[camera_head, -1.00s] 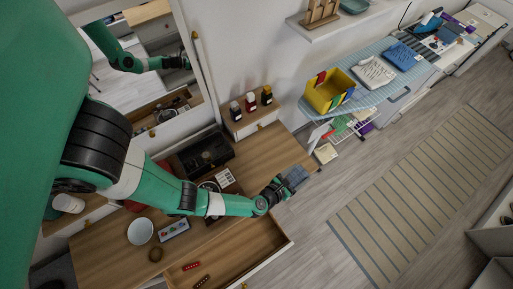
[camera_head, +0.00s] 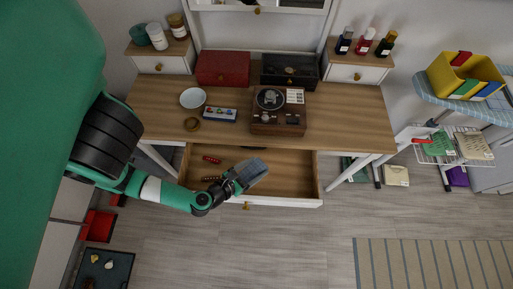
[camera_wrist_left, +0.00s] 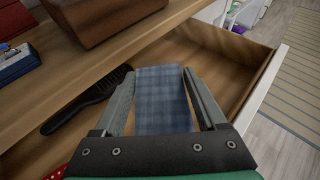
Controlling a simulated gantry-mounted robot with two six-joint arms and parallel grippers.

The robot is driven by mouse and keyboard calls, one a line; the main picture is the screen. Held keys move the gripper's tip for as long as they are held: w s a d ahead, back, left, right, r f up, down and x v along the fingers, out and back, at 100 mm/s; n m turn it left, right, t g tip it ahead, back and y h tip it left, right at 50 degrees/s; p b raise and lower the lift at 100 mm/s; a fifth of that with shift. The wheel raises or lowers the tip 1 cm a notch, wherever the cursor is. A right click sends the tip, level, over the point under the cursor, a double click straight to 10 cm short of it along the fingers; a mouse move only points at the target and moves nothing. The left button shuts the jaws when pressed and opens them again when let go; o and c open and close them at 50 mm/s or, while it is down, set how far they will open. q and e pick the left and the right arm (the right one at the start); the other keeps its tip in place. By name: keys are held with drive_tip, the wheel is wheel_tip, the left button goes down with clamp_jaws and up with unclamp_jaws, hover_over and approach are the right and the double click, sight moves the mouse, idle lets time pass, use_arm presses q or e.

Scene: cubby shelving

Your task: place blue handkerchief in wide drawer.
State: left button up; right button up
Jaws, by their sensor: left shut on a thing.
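The blue handkerchief (camera_head: 252,172) is a folded, grey-blue cloth. My left gripper (camera_head: 238,180) is shut on it. In the left wrist view the handkerchief (camera_wrist_left: 163,100) shows a faint check pattern and lies between the two fingers (camera_wrist_left: 165,92). The wide drawer (camera_head: 296,172) under the desk is pulled open. My left gripper holds the handkerchief above the drawer's open inside, around its middle. The drawer (camera_wrist_left: 238,62) also shows behind and beside the cloth in the left wrist view. The height of the cloth above the drawer floor is hard to tell. My right gripper is not in view.
Red items (camera_head: 211,159) lie in the drawer's left part, and a black comb-like brush (camera_wrist_left: 88,102) lies beside the cloth. The drawer's right part is clear. The desktop (camera_head: 350,120) above holds a brown turntable (camera_head: 278,122), a white bowl (camera_head: 193,97) and two boxes at the back.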

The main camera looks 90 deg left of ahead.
use_arm(q)
drive_tip(key=shift+a+f, duration=0.5)
drive_tip(key=shift+f, duration=0.15)
drive_tip(key=shift+w+a+r, duration=0.1)
drive_tip(key=shift+w+a, duration=0.05)
drive_tip(key=shift+w, duration=0.05)
drive_tip(key=shift+w+d, duration=0.1)
drive_tip(key=shift+d, duration=0.1)
drive_tip(key=b, duration=0.3)
approach(281, 155)
drive_tip(key=w+a, duration=0.2)
drive_tip(key=w, duration=0.1)
drive_tip(key=w+a+r, duration=0.1)
drive_tip(key=w, duration=0.1)
drive_tip(key=shift+a, duration=0.3)
drive_tip(key=shift+w+a+f+b, duration=0.65)
drive_tip(key=shift+w+a+f, duration=0.25)
drive_tip(key=shift+w+f, duration=0.3)
drive_tip(key=shift+a, duration=0.1)
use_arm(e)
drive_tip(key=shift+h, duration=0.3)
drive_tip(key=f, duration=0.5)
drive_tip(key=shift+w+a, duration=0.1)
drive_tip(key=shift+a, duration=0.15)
